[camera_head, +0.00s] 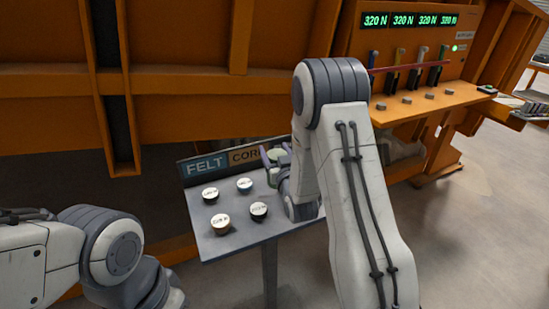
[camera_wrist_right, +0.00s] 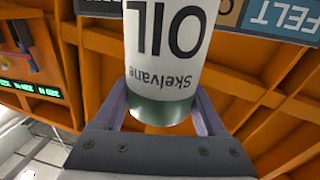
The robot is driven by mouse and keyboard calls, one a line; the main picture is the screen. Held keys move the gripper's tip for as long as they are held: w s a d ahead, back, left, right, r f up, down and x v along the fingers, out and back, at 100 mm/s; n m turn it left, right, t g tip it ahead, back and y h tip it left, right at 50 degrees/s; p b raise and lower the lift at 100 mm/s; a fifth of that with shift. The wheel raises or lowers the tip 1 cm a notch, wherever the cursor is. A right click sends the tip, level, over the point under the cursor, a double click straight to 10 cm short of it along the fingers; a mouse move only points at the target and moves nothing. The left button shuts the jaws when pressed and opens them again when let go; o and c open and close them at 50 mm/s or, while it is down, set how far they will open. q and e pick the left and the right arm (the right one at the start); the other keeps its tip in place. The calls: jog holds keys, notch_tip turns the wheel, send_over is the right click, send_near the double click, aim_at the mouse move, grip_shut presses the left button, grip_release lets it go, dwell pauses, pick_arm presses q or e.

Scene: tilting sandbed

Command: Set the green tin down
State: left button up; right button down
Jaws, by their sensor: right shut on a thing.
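The green tin (camera_head: 279,153) is partly hidden by my right arm in the head view. In the right wrist view the tin (camera_wrist_right: 163,60) is white with a green band and reads "OIL Skelvane", upside down in that picture. My right gripper (camera_head: 275,158) is shut on it, with a purple finger on each side. The tin is at the back right of a grey stand (camera_head: 235,242), by the "CORK" label; I cannot tell whether it touches the top. My left arm shows at the lower left, but its gripper is not in view.
Several round-lidded tins (camera_head: 245,185) stand on the left of the stand. A sign (camera_head: 205,166) reading "FELT" and "CORK" runs along its back edge. An orange frame (camera_head: 190,50) rises behind. An orange console (camera_head: 440,97) with green "320 N" displays is at the right.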

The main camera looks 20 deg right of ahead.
jog(key=shift+f+p, duration=0.3)
jog(key=shift+f, duration=1.15)
jog(key=shift+f+b, duration=0.65)
jog(key=shift+b, duration=0.2)
grip_release()
